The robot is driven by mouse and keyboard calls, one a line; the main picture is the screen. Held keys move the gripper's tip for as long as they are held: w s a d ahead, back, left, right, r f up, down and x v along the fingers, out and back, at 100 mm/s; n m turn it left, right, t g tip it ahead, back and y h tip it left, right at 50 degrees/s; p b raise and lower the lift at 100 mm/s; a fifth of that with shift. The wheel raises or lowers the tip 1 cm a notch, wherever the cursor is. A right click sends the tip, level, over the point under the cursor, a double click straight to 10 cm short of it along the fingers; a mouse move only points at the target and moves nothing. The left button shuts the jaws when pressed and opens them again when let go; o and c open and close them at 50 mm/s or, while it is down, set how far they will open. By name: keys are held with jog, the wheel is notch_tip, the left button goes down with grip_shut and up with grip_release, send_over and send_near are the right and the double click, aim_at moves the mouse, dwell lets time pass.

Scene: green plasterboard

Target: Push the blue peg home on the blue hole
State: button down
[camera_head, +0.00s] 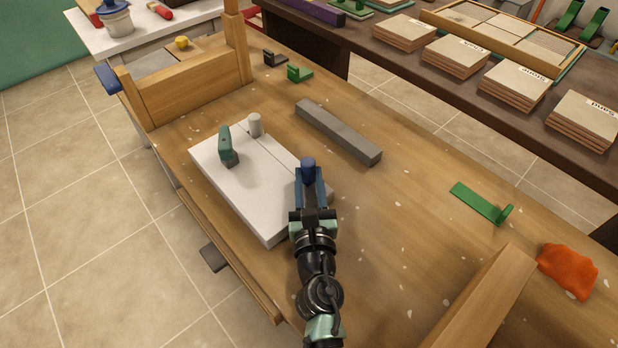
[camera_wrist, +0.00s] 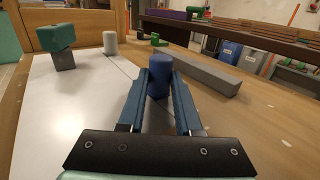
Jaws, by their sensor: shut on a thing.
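The blue peg (camera_head: 308,164) is upright between the fingertips of my gripper (camera_head: 309,181), over the right edge of the white board (camera_head: 238,188). In the wrist view the blue peg (camera_wrist: 160,72) stands between the two blue fingers of my gripper (camera_wrist: 160,88), which are shut on it. The blue hole and the peg's lower end are hidden behind the fingers, so I cannot tell how deep the peg sits. A green-topped grey block (camera_head: 227,147) and a pale grey cylinder (camera_head: 254,125) stand on the board's far part.
A long grey bar (camera_head: 338,131) lies right of the board. Green brackets (camera_head: 299,73) are at the back, and another green piece (camera_head: 481,203) and an orange cloth (camera_head: 568,270) lie at the right. A wooden beam (camera_head: 484,300) is at the front right. The table between is clear.

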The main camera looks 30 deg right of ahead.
jog(key=shift+f, duration=0.1)
jog(key=c, duration=0.5)
grip_release()
jog(key=b+v, duration=0.2)
jog(key=v, duration=1)
jog(key=shift+f, duration=0.1)
jog(key=shift+s+a, duration=0.25)
jog(key=shift+s, duration=0.2)
